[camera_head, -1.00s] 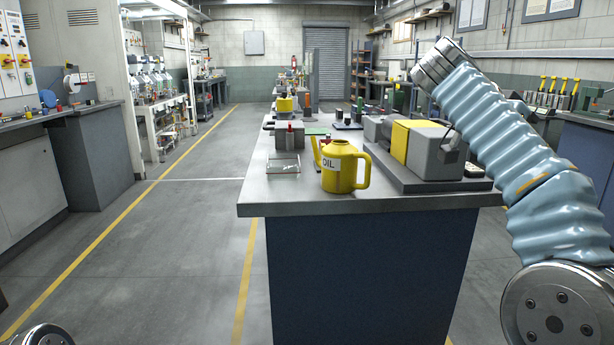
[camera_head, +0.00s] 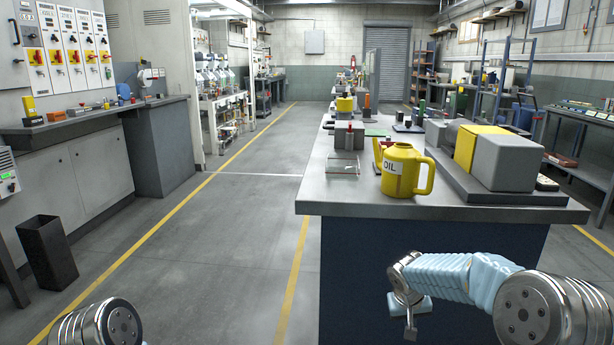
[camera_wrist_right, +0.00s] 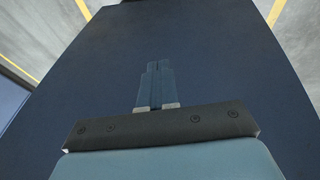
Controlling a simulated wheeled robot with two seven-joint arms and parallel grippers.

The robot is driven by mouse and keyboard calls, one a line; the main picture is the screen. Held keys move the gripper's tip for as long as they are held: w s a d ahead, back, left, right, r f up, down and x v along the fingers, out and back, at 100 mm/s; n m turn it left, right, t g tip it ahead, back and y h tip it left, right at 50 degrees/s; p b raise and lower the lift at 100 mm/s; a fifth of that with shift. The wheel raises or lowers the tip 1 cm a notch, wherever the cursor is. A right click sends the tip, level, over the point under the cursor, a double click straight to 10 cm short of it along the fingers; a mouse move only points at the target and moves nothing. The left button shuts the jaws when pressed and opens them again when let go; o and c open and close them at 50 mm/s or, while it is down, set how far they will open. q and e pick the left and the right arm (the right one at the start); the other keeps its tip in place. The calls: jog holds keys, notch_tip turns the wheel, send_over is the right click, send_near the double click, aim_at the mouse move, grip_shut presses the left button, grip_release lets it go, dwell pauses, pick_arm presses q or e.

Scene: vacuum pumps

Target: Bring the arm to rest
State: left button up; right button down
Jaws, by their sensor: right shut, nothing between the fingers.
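My right arm (camera_head: 455,277) is folded low in front of the workbench, below the level of its top. In the right wrist view my right gripper (camera_wrist_right: 157,68) has its two slim fingers together with nothing between them. The gripper points along the dark blue bench front (camera_wrist_right: 215,65), and I cannot tell the exact gap to it. In the head view the gripper's fingers are too small to make out clearly. Of my left arm only a metal joint (camera_head: 100,325) shows at the bottom left. My left gripper is out of view.
A dark bin (camera_head: 47,252) stands by the left cabinets (camera_head: 95,175). The floor (camera_head: 220,235) between is clear.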

jog(key=s+a+f+n+g+y, duration=0.1)
jog(key=s+a+f+y, duration=0.2)
jog(key=s+a+f, duration=0.55)
jog(key=s+a+f+g+y, duration=0.1)
jog(key=s+a+f+y, duration=0.15)
jog(key=s+f, duration=0.6)
jog(key=s+a+f+m, duration=0.1)
jog(key=s+a+f, duration=0.1)
jog(key=s+f, duration=0.2)
jog(key=s+a+f+m+y, duration=0.1)
jog(key=s+f, duration=0.3)
jog(key=s, duration=0.5)
jog(key=shift+a, duration=0.45)
jog(key=shift+s, duration=0.1)
